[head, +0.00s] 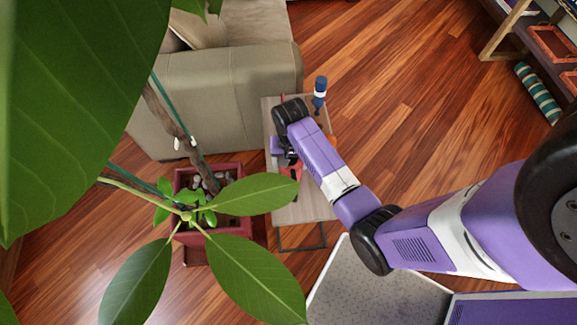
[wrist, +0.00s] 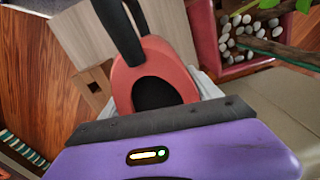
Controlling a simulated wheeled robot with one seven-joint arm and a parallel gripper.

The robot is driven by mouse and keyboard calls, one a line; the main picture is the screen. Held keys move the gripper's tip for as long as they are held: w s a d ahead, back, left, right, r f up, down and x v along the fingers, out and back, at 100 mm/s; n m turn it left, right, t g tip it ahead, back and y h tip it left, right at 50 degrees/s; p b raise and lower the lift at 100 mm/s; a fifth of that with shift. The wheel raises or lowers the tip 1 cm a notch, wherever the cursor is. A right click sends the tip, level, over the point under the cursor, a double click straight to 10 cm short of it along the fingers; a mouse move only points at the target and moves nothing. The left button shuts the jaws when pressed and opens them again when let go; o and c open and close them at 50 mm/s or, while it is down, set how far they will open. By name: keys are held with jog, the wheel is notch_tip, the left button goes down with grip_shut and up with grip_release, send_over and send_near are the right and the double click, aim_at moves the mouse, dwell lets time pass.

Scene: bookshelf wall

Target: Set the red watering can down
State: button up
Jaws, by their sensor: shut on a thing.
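The red watering can (wrist: 127,85) fills the middle of the wrist view, with a dark opening and a black handle-like band (wrist: 118,30). In the head view only a small red part of it (head: 296,172) shows beside my arm. My gripper (head: 290,158) is over the side table and shut on the can; its fingertips are mostly hidden. The narrow side table (head: 305,210) has a pale wood top, also seen behind the can in the wrist view (wrist: 78,38). I cannot tell whether the can touches the tabletop.
A blue bottle-like object with a white band (head: 320,95) is at the table's far right edge. A beige sofa (head: 225,110) stands left of the table. A red planter (head: 258,170) with a large leafy plant is at the left.

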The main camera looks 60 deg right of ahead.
jog(key=shift+f+b, duration=1.85)
jog(key=shift+f, duration=0.15)
jog(key=shift+f, duration=0.15)
jog(key=o, duration=1.5)
jog(key=shift+o, duration=0.2)
